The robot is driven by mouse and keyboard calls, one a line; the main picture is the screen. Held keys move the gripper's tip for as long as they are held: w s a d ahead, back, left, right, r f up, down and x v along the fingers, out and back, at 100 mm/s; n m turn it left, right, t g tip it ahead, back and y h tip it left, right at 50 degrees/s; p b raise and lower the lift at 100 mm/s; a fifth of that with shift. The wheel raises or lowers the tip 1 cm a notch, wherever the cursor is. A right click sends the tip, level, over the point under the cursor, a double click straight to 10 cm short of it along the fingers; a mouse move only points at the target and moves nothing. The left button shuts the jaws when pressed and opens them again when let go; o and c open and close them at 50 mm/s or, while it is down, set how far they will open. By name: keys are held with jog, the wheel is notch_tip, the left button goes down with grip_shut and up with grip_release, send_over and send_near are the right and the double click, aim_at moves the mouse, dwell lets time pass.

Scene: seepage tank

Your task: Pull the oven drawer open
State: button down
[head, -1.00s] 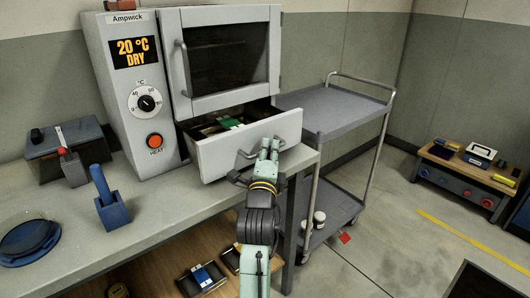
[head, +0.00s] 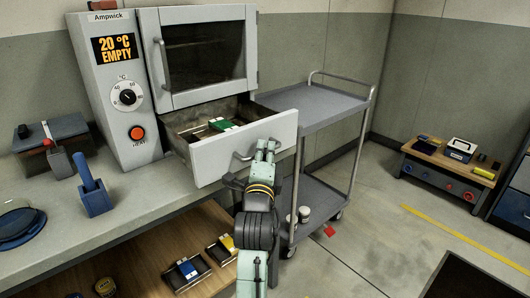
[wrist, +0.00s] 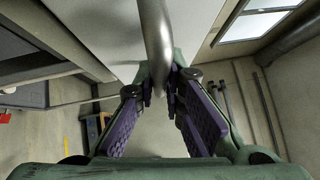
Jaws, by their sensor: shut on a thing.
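The oven (head: 118,85) is a grey cabinet on the bench, marked Ampwick, and its display reads 20 °C EMPTY. Its drawer (head: 215,158) stands well out below the shut glass door (head: 206,55). A green and white item (head: 222,125) lies inside the drawer. My gripper (head: 264,152) is at the drawer's front, shut on the handle (head: 243,152). In the wrist view the curved metal handle (wrist: 154,40) runs down between my purple-padded fingers (wrist: 160,95). The drawer's far inside is partly hidden by the oven body.
A grey trolley (head: 318,105) stands right of the drawer. Trays lie on the shelf below (head: 150,255). Open floor (head: 375,215) lies to the right.

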jog(key=c, duration=1.7)
grip_release()
jog(key=shift+o, duration=0.2)
jog(key=v, duration=0.7)
jog(key=shift+s, duration=0.25)
